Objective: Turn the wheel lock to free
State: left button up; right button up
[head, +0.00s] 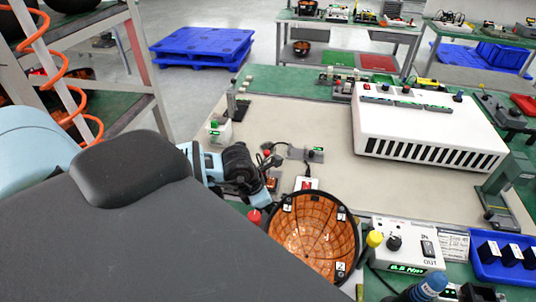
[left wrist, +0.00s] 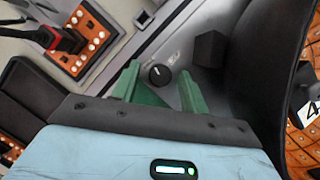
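In the left wrist view a small round black knob (left wrist: 159,74) with a pale pointer mark, which looks like the wheel lock, sits on a grey panel (left wrist: 180,58) with small white markings. My left gripper (left wrist: 160,83) has two green fingers, spread apart, one on each side of the knob. I cannot tell whether they touch it. The dark wheel bowl (head: 315,236) with an orange lining and numbered labels stands right of my left arm in the head view; its edge also shows in the wrist view (left wrist: 293,120). My right gripper is not seen.
A black block (left wrist: 210,48) stands close to the knob. Orange boards (left wrist: 85,42) lie to the left. A white slotted unit (head: 430,130) stands on the bench, with a control box (head: 408,245) and a blue tray (head: 505,270) near the front. The mid-bench mat (head: 285,115) has free room.

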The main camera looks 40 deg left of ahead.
pick_arm(q)
jog(key=shift+r, duration=0.1)
jog(key=v, duration=0.7)
jog(key=shift+s+r, duration=0.15)
jog(key=shift+r, duration=0.1)
